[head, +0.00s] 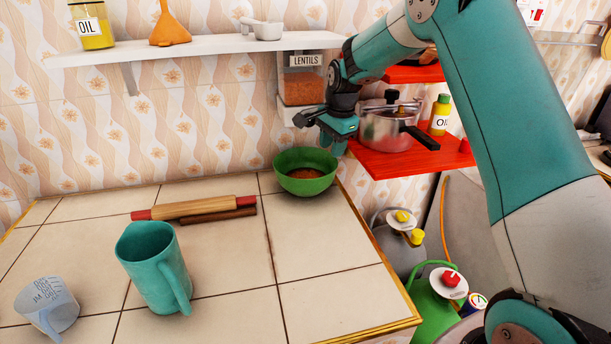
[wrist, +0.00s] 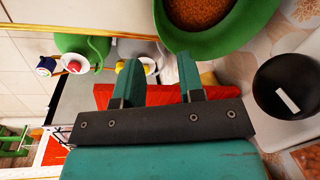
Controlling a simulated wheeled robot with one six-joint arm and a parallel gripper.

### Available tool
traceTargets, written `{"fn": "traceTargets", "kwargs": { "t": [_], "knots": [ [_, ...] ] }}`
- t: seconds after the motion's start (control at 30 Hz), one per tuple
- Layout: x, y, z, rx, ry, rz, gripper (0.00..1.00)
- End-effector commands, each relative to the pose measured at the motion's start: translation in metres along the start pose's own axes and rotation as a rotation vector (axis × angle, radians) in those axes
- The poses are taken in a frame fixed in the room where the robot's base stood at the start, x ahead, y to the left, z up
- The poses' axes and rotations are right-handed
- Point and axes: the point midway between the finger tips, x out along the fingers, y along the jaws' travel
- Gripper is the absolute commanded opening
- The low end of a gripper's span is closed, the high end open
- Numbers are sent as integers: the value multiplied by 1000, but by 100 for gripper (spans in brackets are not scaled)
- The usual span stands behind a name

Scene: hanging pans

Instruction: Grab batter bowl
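The batter bowl is a green bowl (head: 306,184) with brown-orange contents. It stands upright at the back right corner of the tiled counter. It also shows at the top of the wrist view as a green bowl (wrist: 252,38), partly cut off by the frame. My gripper (head: 337,150) is just above and to the right of the bowl's rim in the head view. In the wrist view my gripper (wrist: 160,72) has its two teal fingers spread apart with nothing between them. The bowl lies beyond the fingertips, nearer the right finger. I cannot tell whether that finger touches it.
A red shelf (head: 395,160) with a pressure cooker (head: 385,128) and an oil bottle (head: 440,113) is right of the bowl. A lentils dispenser (head: 302,85) hangs above. A rolling pin (head: 195,208), teal jug (head: 152,268) and measuring cup (head: 48,308) are left. The front right counter is clear.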

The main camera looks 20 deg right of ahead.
Motion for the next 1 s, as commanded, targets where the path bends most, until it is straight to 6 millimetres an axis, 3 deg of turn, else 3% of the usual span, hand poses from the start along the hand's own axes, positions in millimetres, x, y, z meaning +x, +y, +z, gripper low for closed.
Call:
{"fn": "traceTargets", "kwargs": {
  "t": [0.3, 0.57, 0.83, 1.0],
  "knots": [
    [66, 0, 2, -4, -2, 3, 36],
    [87, 0, 3, -6, -2, 2, 36],
    [126, 0, 6, -5, -2, 2, 36],
    [134, 0, 5, -6, -1, -1, 36]
  ]
}}
